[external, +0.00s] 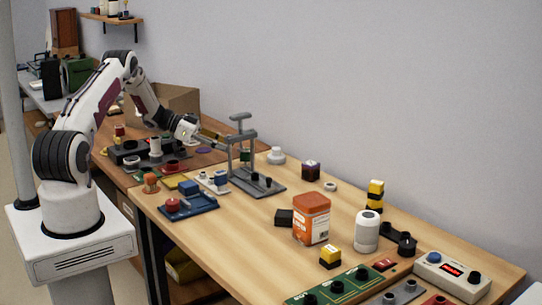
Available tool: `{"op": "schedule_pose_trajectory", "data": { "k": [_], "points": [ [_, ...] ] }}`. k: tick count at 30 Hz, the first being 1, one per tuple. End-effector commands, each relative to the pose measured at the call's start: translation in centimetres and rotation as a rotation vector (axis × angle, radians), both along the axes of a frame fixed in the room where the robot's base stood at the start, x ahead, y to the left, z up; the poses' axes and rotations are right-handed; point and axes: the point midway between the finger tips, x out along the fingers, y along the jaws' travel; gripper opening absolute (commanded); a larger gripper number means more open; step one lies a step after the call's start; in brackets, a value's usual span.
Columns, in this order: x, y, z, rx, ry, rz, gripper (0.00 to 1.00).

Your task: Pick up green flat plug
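My gripper (218,138) points right and slightly down over the far part of the wooden table, its tip close to the upright of a grey press-like stand (268,187). It is small and partly merged with the stand, so I cannot tell whether its fingers are open or shut, or touch anything. A small dark green piece (246,155) shows within the stand's frame, just right of and below the gripper. It may be the green flat plug, but its shape is too small to be sure.
Blue tray (205,207), orange canister (311,220), white jar (366,231) and stacked yellow-black blocks (375,196) stand on the table. A green board (335,288) and white control box (452,276) lie at the near end. Devices crowd the brown mat at left. Bare wood shows mid-table.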

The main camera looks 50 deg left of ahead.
Motion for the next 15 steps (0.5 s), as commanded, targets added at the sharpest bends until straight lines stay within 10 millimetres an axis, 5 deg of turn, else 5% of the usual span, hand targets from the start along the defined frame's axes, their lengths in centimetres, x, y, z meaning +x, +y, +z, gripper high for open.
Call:
{"op": "schedule_pose_trajectory", "data": {
  "k": [15],
  "points": [
    [1.8,-1.6,-1.0,0.001,-0.001,0.001,0.35]
  ]
}}
